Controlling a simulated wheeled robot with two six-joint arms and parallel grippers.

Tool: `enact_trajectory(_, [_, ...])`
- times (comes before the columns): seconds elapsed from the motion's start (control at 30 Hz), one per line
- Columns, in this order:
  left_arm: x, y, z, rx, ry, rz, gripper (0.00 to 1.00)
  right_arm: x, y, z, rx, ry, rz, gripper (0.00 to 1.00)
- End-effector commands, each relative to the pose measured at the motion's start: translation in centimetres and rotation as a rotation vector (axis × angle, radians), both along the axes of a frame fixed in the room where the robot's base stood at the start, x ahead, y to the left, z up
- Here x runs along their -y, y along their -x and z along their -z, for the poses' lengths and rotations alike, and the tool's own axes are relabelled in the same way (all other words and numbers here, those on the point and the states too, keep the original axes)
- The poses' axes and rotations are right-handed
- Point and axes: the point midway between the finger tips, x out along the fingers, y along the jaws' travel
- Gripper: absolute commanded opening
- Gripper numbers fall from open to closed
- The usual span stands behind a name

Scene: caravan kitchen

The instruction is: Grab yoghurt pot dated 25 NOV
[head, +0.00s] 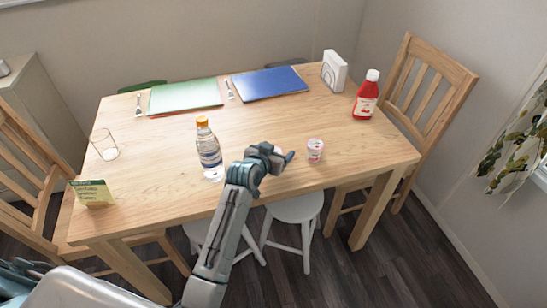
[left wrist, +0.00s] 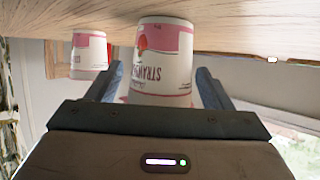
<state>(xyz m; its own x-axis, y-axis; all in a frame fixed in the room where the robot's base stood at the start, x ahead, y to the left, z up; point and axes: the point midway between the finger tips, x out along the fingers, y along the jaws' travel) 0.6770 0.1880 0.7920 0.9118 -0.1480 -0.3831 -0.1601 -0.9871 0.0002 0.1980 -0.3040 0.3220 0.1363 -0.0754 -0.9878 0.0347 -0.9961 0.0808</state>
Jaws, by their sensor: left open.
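Two white and pink yoghurt pots stand on the table. One pot (left wrist: 165,55) is between the two fingers of my left gripper (left wrist: 160,85), with a finger on each side; the jaws are open. In the left wrist view, which is upside down, it shows strawberry lettering and a red fruit picture. In the head view this pot is mostly hidden behind my left gripper (head: 283,156). The other pot (head: 315,150) stands just right of the gripper, and also shows at the left of the left wrist view (left wrist: 88,54). No date is readable on either pot.
A water bottle (head: 209,150) stands close left of my left gripper. A ketchup bottle (head: 366,97) and napkin holder (head: 334,71) are at the right. The table's middle is clear.

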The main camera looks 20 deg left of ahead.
Motion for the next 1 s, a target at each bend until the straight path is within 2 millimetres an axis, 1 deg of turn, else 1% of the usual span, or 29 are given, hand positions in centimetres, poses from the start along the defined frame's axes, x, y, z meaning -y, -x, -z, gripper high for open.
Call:
enact_trajectory(0.1, [0.0,0.0,0.0,0.000,0.000,0.000,0.74,-0.1,0.1,0.0,-0.001,-0.001,0.000,0.00])
enact_trajectory(0.13, [0.0,0.0,0.0,0.000,0.000,0.000,0.72,-0.1,0.1,0.0,-0.001,-0.001,0.000,0.00])
enact_trajectory(0.27, [0.0,0.0,0.0,0.000,0.000,0.000,0.46,-0.1,0.1,0.0,0.000,-0.001,0.000,0.00])
enact_trajectory(0.3, [0.0,0.0,0.0,0.000,0.000,0.000,0.38,-0.1,0.0,0.0,0.000,-0.001,0.000,0.00])
enact_trajectory(0.37, [0.0,0.1,0.0,0.000,0.000,0.000,0.27,-0.1,0.0,0.0,0.000,-0.001,0.000,0.00])
enact_trajectory(0.6, [0.0,0.1,0.0,0.000,0.000,0.000,0.26,-0.1,0.0,0.0,0.000,-0.001,0.000,0.00])
enact_trajectory(0.73, [0.0,0.0,-0.5,0.002,0.000,0.000,0.26,-0.1,0.0,0.0,-0.002,-0.001,0.000,0.00])
enact_trajectory(0.87, [0.0,0.0,-1.5,0.003,0.000,0.000,0.26,-0.1,0.0,0.0,-0.006,-0.001,0.000,0.00])
enact_trajectory(0.97, [0.0,0.0,-2.8,0.004,0.000,0.001,0.26,-0.2,-0.1,-0.1,-0.008,-0.001,0.001,0.00])
enact_trajectory(1.0, [0.0,0.0,-3.5,0.005,0.001,0.001,0.26,-0.2,-0.3,-0.2,-0.007,-0.002,0.000,0.00])
